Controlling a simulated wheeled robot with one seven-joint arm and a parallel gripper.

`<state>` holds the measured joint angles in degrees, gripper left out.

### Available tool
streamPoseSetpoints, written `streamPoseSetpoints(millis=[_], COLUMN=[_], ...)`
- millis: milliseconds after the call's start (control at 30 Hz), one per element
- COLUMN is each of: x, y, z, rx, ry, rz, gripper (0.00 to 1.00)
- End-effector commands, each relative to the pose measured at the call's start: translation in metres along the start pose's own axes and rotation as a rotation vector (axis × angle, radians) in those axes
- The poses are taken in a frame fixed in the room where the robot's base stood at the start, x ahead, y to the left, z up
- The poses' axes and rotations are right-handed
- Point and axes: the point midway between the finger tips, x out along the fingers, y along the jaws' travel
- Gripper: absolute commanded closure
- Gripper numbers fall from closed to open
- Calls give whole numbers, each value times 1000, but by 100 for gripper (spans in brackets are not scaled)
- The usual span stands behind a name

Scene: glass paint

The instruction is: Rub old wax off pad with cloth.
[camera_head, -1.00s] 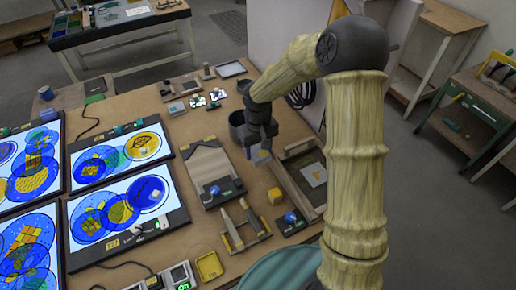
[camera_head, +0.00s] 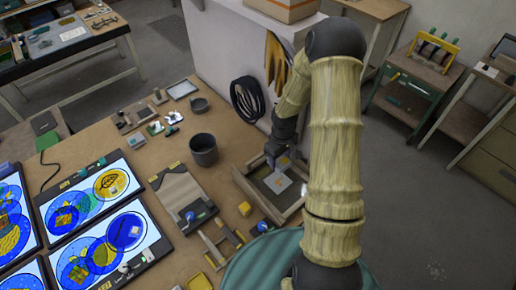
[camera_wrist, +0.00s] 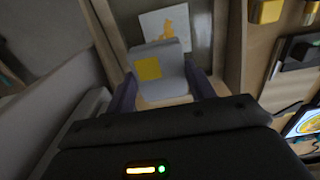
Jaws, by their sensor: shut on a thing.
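My gripper (camera_head: 275,158) hangs over the wooden tray (camera_head: 247,190). In the wrist view its two purple fingers (camera_wrist: 168,92) are shut on a pale grey folded cloth (camera_wrist: 174,68) with a yellow square on its face. A light, flat pad (camera_head: 278,183) lies in the tray. In the wrist view the pad (camera_wrist: 150,25) carries a yellow-orange wax patch (camera_wrist: 165,30) and sits just beyond the cloth. The cloth covers the pad's near edge in that view. Whether cloth and pad touch, I cannot tell.
A dark grey pot (camera_head: 204,150) and a clamped board (camera_head: 182,197) stand left of the tray. A yellow block (camera_head: 244,209) lies near its front left. Lit panels (camera_head: 93,190) fill the table's left side. A white wall (camera_head: 225,50) rises behind.

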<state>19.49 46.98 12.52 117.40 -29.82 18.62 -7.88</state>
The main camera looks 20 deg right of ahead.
Motion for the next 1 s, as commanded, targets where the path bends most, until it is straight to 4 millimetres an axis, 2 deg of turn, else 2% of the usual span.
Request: streamPoseSetpoints(millis=[33, 167, 567, 1000], x=[-7, -5, -1, 35], y=[6, 13, 15, 16], z=[8, 19, 20, 21], rx=[0, -9, -10, -6], ry=[-2, -1, 0, -1], rz=[-2, -1, 0, -1], gripper=[64, 64, 64, 64])
